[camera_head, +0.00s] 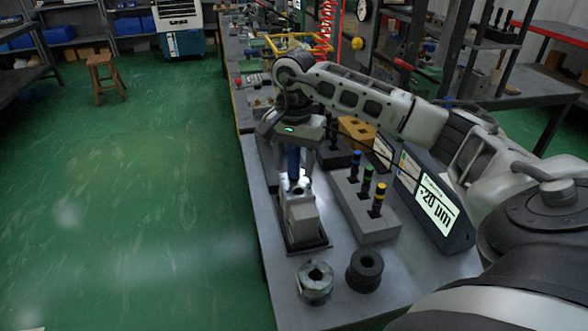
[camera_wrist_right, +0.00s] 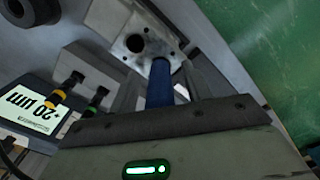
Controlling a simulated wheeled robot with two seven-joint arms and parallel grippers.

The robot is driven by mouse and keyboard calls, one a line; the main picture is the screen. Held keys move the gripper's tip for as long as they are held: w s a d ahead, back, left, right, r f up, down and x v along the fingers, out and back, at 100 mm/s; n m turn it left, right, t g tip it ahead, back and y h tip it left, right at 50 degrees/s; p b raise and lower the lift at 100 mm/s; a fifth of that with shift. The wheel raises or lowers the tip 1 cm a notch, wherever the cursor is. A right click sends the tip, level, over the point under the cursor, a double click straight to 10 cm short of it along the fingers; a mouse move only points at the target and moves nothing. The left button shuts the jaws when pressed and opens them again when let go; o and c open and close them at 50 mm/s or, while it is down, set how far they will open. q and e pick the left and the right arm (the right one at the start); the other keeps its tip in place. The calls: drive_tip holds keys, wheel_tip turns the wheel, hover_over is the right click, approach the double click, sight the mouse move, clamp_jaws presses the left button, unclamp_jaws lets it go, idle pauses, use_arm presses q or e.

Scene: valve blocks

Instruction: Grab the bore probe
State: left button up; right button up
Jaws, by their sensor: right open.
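The bore probe (camera_head: 293,161) shows as a blue upright handle above the grey valve block (camera_head: 301,222). In the right wrist view the blue handle (camera_wrist_right: 160,88) reaches down to the top face of the block (camera_wrist_right: 140,48), beside a dark round hole. My right gripper (camera_head: 294,172) is open, with its fingers on either side of the blue handle. It points down over the block, and its fingers (camera_wrist_right: 161,84) also show in the wrist view. The probe's lower end is hidden. My left gripper is not in view.
A grey rack (camera_head: 367,228) with blue, green and yellow-topped tools stands right of the block. A silver ring (camera_head: 315,292) and a black ring (camera_head: 364,283) lie in front. The bench's left edge is close to the block.

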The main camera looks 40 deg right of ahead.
drive_tip(key=shift+f, duration=0.35)
clamp_jaws()
drive_tip(key=shift+r, duration=0.1)
